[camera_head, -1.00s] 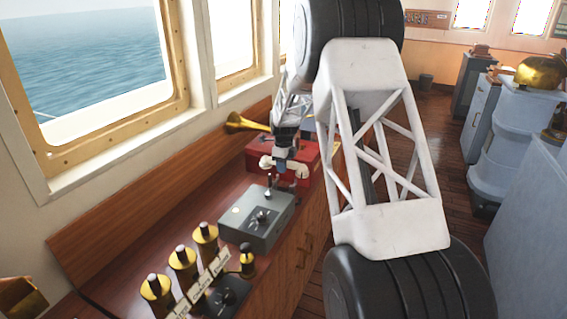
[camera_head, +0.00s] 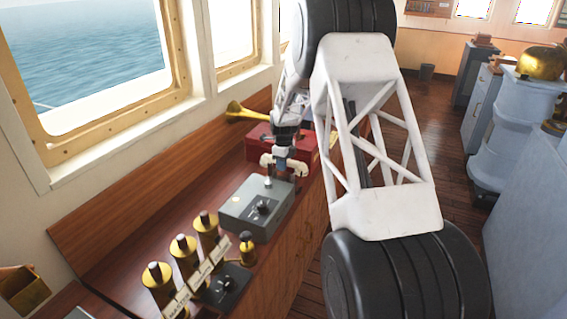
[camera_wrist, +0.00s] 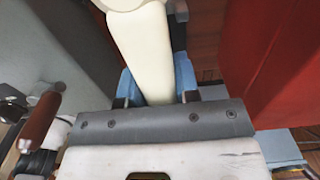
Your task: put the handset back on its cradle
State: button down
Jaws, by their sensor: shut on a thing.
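My gripper (camera_head: 283,172) is shut on the cream handset, and the blue fingers (camera_wrist: 158,85) press on both its sides in the wrist view. The handset (camera_wrist: 145,50) runs away from the gripper towards the top of the wrist view. In the head view only the pale ends of the handset (camera_head: 267,160) show beside the gripper. It is above the console, between the grey box and the red box. I cannot make out the cradle for certain; a dark part (camera_wrist: 178,38) beside the handset may belong to it.
The grey box (camera_head: 240,212) with a knob is in front of the gripper, and the red box (camera_head: 255,146) is behind. A brass horn (camera_head: 245,112) lies further back. Several brass levers (camera_head: 183,248) stand nearer on the wooden console (camera_head: 130,250). The console's left part is clear.

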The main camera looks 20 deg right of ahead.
jog(key=shift+f, duration=1.8)
jog(key=c, duration=0.8)
grip_release()
jog(key=shift+r, duration=3.85)
